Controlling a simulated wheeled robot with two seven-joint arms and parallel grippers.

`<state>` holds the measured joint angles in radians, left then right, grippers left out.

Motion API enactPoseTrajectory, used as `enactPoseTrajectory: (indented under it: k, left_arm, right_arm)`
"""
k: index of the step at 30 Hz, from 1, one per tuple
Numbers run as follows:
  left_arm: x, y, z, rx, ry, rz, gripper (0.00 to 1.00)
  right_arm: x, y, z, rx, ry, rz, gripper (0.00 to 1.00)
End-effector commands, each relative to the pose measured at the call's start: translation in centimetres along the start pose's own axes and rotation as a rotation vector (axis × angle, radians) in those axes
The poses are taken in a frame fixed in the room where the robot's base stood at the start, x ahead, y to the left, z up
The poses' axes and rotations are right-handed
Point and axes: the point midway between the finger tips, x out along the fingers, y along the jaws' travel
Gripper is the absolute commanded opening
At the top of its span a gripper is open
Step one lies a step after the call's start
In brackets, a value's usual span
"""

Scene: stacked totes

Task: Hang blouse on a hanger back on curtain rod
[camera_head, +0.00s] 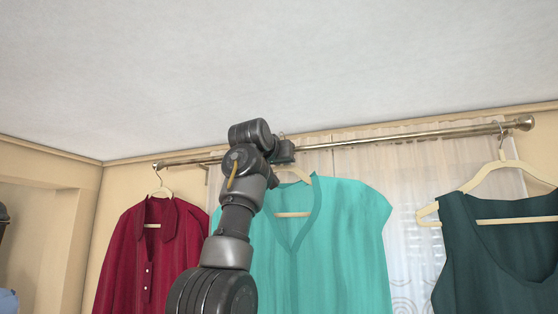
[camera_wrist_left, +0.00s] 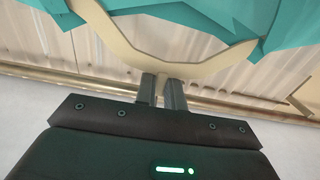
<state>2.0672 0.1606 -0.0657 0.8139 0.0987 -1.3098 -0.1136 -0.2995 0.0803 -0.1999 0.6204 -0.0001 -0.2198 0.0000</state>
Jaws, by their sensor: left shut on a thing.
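The turquoise blouse (camera_head: 340,230) hangs from a cream hanger (camera_head: 293,214) in the middle of the head view. My left gripper (camera_head: 285,153) is up at the curtain rod (camera_head: 400,133), above the blouse's neck. In the left wrist view its fingers (camera_wrist_left: 161,90) are shut on the top of the cream hanger (camera_wrist_left: 190,66), with turquoise cloth (camera_wrist_left: 200,18) beyond. The rod (camera_wrist_left: 50,83) runs right behind the fingers there. The hook is hidden, so I cannot tell whether it sits over the rod. My right gripper is not in view.
A dark red shirt (camera_head: 165,255) hangs at the rod's left end. A dark green top (camera_head: 495,250) hangs on a cream hanger at the right end. A sheer curtain (camera_head: 405,215) is behind. The rod is clear between the turquoise blouse and the green top.

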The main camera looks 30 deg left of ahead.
Motion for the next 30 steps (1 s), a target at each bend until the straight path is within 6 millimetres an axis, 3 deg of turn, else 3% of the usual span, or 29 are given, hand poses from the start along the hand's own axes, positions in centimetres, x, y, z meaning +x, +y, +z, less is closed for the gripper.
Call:
enactPoseTrajectory:
  k: [12, 21, 30]
  left_arm:
    - [3.3, 0.0, 0.5, 0.0, 0.001, 0.001, 0.0]
    - [3.2, 0.0, 2.3, 0.0, 0.002, 0.0, 0.0]
    - [3.2, 0.0, 2.6, 0.0, 0.003, 0.0, 0.0]
  right_arm:
    - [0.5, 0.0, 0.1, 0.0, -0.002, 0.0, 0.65]
    - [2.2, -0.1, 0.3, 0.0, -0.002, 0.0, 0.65]
    - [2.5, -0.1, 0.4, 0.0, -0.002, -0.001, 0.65]
